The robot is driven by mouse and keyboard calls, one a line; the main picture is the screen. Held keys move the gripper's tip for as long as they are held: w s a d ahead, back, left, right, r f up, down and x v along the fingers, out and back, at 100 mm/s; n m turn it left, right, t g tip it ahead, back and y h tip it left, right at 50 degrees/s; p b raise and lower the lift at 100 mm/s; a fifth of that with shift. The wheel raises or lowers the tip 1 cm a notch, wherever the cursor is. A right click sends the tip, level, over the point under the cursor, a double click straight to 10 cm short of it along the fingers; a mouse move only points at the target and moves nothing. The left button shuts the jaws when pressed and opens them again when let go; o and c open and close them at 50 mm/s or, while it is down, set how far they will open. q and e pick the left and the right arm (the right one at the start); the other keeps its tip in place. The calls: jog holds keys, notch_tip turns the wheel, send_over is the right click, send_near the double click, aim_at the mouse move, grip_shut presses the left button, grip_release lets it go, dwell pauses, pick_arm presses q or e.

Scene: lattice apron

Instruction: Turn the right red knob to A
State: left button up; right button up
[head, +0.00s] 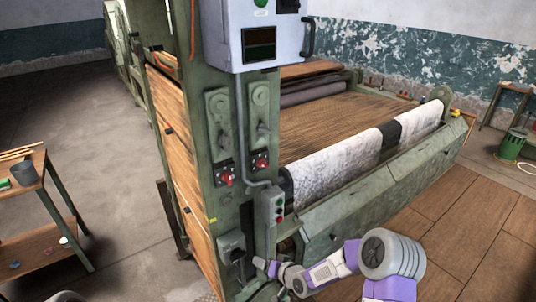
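Two red knobs sit on small dark plates on the green machine post. The right red knob (262,164) is the higher one, and the left red knob (227,179) is a little lower. Their pointer directions and any letters are too small to read. My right arm comes in from the lower right, and my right gripper (267,266) is near the foot of the post, well below both knobs and apart from them. Its fingers are too small and dark to tell open from shut. My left gripper is not in view.
A grey control box (258,40) juts out above the knobs. A conduit and a small button box (275,205) are right of and below the right knob. A patterned fabric roll (350,155) lies to the right. A wooden cart (35,205) stands at the left.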

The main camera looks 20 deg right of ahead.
jog(key=w+d+r+t+p, duration=0.1)
jog(key=w+d+r+t, duration=0.2)
jog(key=r, duration=0.5)
jog(key=w+d+r+t+p, duration=0.1)
jog(key=w+d+r, duration=0.1)
jog(key=w+r, duration=0.5)
jog(key=n+t+y+p, duration=0.2)
jog(key=t, duration=0.1)
send_near(266, 164)
jog(key=p+x, duration=0.1)
jog(key=x, duration=0.7)
jog(key=shift+w+a, duration=0.1)
jog(key=shift+w, duration=0.05)
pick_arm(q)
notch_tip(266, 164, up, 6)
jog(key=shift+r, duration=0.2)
